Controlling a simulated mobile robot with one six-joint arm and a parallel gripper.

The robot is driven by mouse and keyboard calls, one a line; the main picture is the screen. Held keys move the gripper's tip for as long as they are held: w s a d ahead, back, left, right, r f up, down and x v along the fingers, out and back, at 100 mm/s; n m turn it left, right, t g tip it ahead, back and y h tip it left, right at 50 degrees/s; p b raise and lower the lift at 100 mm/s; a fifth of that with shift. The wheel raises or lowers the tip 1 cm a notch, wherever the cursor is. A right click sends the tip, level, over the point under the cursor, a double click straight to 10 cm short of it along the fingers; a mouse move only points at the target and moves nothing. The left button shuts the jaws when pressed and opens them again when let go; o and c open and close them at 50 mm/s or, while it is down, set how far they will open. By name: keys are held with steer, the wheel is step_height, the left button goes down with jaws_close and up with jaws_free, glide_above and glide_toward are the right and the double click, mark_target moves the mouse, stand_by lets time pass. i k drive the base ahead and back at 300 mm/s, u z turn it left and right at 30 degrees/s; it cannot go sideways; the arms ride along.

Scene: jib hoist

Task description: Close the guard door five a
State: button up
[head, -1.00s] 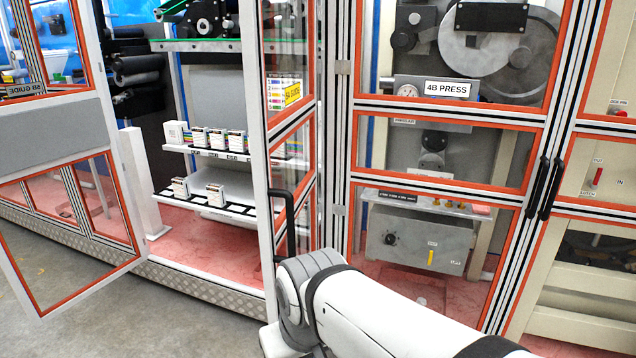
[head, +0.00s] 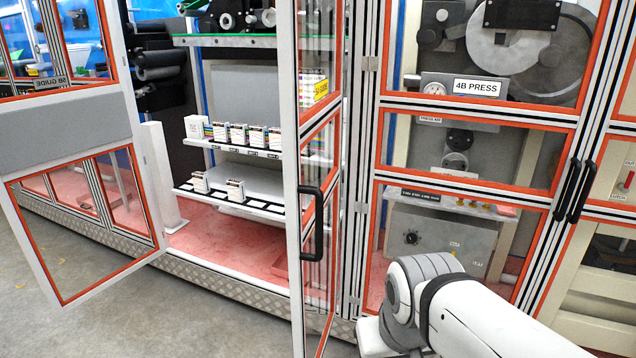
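Guard door five a (head: 312,178) is the orange-edged, glazed door in the middle. It stands open, swung out towards me and seen nearly edge-on, hinged at its right side by the 4B press bay. My gripper is not visible.
Another open door, marked 5B GUIDE (head: 65,125), stands at the left. The open bay between has shelves (head: 232,207) with small cartons and a red floor (head: 215,245). The closed 4B press doors (head: 470,130) are at the right. Grey floor (head: 190,315) is clear in front.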

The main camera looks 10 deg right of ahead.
mark_target(297, 129)
steer(key=u, duration=0.05)
steer(key=i, duration=1)
steer(key=z, duration=0.2)
steer(key=k, duration=0.15)
steer(key=z, duration=0.2)
